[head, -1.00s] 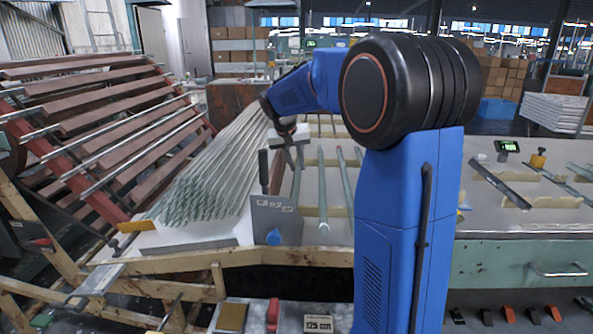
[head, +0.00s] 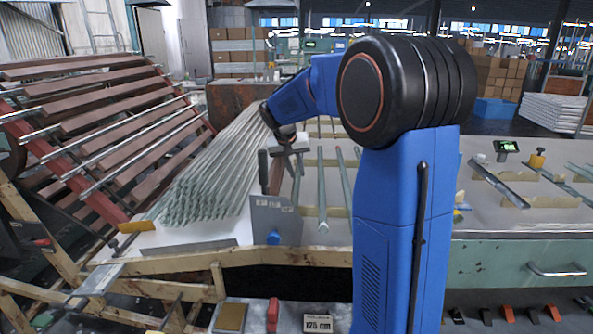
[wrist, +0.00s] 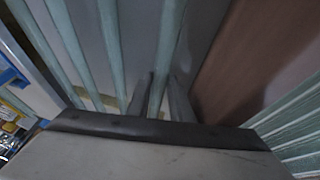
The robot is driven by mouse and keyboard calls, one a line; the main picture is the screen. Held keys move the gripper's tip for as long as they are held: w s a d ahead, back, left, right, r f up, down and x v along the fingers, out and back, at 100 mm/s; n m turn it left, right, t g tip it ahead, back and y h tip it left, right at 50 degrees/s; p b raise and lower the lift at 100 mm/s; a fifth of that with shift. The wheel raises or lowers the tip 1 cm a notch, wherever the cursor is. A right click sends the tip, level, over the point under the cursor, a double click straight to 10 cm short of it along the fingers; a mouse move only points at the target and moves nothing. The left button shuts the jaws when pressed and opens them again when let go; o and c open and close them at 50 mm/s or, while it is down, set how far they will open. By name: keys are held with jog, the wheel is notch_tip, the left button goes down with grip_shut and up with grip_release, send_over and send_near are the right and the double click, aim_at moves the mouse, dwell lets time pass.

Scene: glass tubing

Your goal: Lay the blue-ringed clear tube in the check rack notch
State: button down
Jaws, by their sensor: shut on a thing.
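My gripper (head: 290,147) is low over the middle of the table, right of the large bundle of glass tubes. In the wrist view, its two dark fingers (wrist: 161,98) are shut around a pale green clear tube (wrist: 169,45), which runs lengthwise between them. The held tube also shows below the gripper in the head view (head: 297,182). I cannot make out a blue ring on it. Whether it touches its supports is hidden. I cannot tell for certain which fixture is the check rack.
More tubes (head: 322,195) lie spaced apart to the right on tan strips. The tube bundle (head: 212,180) and a brown board (head: 275,177) stand close left of the gripper. A grey plate (head: 272,215) stands in front. Further right are a dark bar (head: 500,183) and a small display (head: 506,146).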

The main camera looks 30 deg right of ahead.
jog(key=c, duration=1.9)
grip_release()
jog(key=shift+s+f, duration=0.25)
jog(key=shift+f, duration=0.5)
jog(key=shift+o, duration=0.2)
jog(key=shift+r, duration=0.35)
jog(key=v, duration=1.2)
jog(key=shift+w+r, duration=0.25)
jog(key=shift+r, duration=0.25)
jog(key=shift+d, duration=0.1)
